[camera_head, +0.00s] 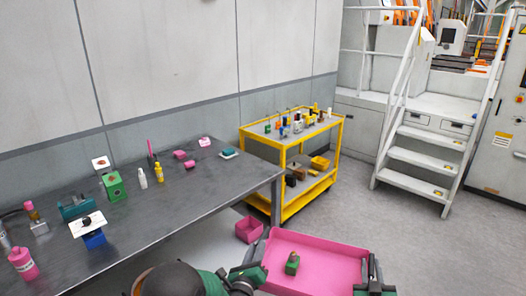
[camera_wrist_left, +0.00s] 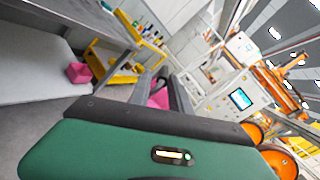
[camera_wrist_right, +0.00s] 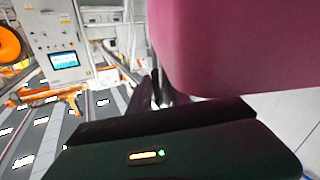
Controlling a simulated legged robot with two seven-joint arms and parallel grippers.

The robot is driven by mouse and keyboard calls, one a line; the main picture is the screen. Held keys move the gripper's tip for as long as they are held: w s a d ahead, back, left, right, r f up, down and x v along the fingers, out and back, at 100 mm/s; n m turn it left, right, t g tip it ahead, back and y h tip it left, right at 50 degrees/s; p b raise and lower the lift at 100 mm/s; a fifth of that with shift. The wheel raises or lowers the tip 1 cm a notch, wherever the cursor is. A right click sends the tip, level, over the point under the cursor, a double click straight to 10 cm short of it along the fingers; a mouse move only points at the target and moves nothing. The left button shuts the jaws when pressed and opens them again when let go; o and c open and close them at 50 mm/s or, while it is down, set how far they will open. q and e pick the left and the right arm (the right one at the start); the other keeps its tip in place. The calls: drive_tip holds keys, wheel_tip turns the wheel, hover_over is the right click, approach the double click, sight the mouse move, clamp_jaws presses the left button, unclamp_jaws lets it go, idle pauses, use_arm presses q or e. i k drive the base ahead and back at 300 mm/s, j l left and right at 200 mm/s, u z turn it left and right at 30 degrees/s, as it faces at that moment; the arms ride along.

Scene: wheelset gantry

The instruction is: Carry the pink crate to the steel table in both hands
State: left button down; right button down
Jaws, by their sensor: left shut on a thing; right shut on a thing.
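The pink crate (camera_head: 335,262) is in front of me at the bottom of the head view, with a small green object (camera_head: 292,264) inside. My left gripper (camera_head: 259,268) is shut on the crate's left side. My right gripper (camera_head: 372,272) is shut on its right side. The crate shows partly between the fingers in the left wrist view (camera_wrist_left: 158,97) and large in the right wrist view (camera_wrist_right: 225,45). The steel table (camera_head: 200,190) stands to the left, beyond my left arm. The crate is apart from it, to the right of its near right corner. The crate's underside is hidden.
Bottles, a green box (camera_head: 113,186), a blue block (camera_head: 95,239) and pink pieces stand on the table; its middle right is bare. A smaller pink bin (camera_head: 249,229) sits low by the table. A yellow cart (camera_head: 290,160) stands behind. Open floor and white stairs (camera_head: 420,150) lie right.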

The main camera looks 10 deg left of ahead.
sight(206, 189)
drive_tip(key=i+l, duration=0.1)
drive_tip(key=i, duration=0.65)
drive_tip(key=i+l, duration=0.1)
drive_tip(key=i, duration=0.6)
drive_tip(key=i+u, duration=0.15)
drive_tip(key=i, duration=0.25)
drive_tip(key=i+l+u, duration=0.15)
drive_tip(key=i, duration=0.3)
drive_tip(key=i+l+u, duration=0.2)
drive_tip(key=i, duration=0.2)
drive_tip(key=u, duration=1.45)
